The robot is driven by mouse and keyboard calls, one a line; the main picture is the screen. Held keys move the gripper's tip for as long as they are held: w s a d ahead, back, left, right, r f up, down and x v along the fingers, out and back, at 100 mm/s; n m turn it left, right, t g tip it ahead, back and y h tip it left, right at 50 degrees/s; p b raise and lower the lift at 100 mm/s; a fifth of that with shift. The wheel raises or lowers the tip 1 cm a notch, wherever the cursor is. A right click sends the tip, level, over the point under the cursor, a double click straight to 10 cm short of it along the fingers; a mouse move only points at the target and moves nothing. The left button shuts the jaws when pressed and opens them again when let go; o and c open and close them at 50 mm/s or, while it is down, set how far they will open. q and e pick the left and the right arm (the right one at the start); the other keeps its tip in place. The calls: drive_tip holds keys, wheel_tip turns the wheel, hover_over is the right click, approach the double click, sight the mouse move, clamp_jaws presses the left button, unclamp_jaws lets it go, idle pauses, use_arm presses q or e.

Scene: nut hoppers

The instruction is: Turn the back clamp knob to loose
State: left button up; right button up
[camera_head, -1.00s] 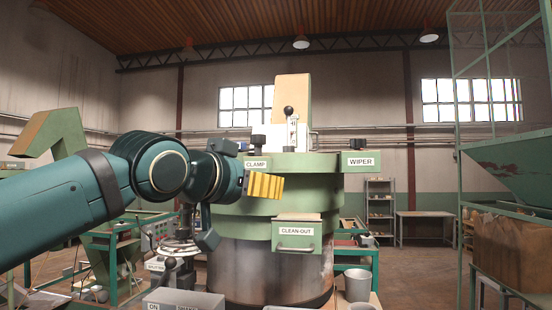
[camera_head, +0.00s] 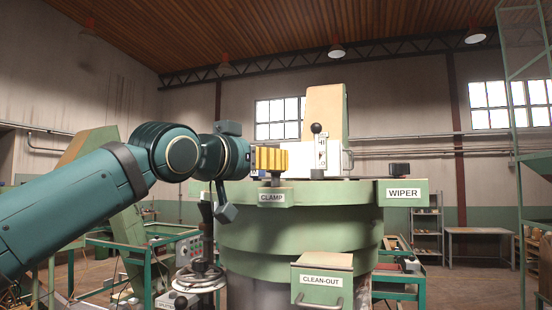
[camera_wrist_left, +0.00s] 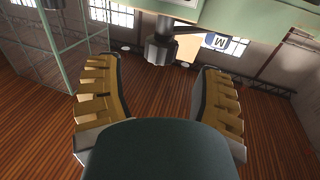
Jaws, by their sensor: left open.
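The clamp knob stands on the green bracket labelled CLAMP (camera_head: 272,198), at the front left of the green round hopper (camera_head: 300,235). In the head view most of the knob is hidden behind my left gripper (camera_head: 271,160); a dark part of it (camera_head: 275,180) shows below the yellow fingers. In the left wrist view a dark knob (camera_wrist_left: 158,52) lies beyond and between the fingertips of my open left gripper (camera_wrist_left: 158,85), with no finger seen touching it. I cannot read the knob's setting. My right gripper is not in view.
A lever with a black ball (camera_head: 316,128) stands on the hopper top. A dark WIPER knob (camera_head: 399,169) is to the right, above its label. The CLEAN-OUT drawer (camera_head: 321,281) juts out below. A handwheel (camera_head: 200,277) stands at lower left.

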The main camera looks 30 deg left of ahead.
use_arm(q)
drive_tip(key=w+p, duration=0.1)
drive_tip(key=w, duration=0.4)
drive_tip(key=shift+s, duration=0.1)
clamp_jaws()
